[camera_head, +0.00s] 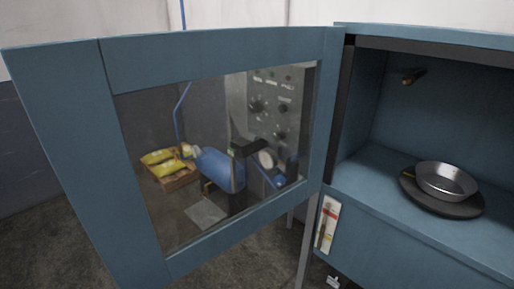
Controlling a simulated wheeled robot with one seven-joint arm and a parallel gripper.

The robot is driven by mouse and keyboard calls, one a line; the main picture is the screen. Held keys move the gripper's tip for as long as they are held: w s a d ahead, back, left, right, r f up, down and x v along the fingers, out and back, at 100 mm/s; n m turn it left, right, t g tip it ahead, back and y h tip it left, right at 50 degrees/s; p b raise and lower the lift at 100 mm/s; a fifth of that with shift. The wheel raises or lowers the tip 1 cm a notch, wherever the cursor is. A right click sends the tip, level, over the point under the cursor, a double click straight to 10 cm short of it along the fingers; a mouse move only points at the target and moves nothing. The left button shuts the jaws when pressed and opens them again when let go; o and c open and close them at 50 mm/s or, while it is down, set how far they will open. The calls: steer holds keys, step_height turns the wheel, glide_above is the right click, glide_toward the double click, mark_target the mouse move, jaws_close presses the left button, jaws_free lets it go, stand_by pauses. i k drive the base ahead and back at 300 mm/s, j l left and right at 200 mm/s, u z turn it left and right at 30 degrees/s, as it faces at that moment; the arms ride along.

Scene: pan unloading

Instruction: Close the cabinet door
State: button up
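The blue cabinet (412,238) stands at the right with its front open. Its blue door (75,130) stands wide open, swung out to the left, and fills the left and middle of the view. The door has a large glass window (165,115) in a blue frame. The door joins the cabinet at the opening's left side, near the dark edge strip (344,110). A shiny metal pan (446,180) rests on a dark round plate (470,209) inside the cabinet. I cannot make out my gripper in this view.
Through the glass show a blue rounded body (220,170), a grey panel with knobs (262,85) and yellow packages on a brown base (163,157). A small label (327,222) is on the cabinet front. Bare dark floor (40,235) lies at the lower left.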

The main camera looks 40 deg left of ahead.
mark_target(65, 89)
steer(key=k+j, duration=1.1)
steer(key=j, duration=2.05)
steer(key=k+j, duration=0.1)
steer(key=j, duration=0.75)
steer(key=l, duration=0.2)
steer(key=z, duration=0.05)
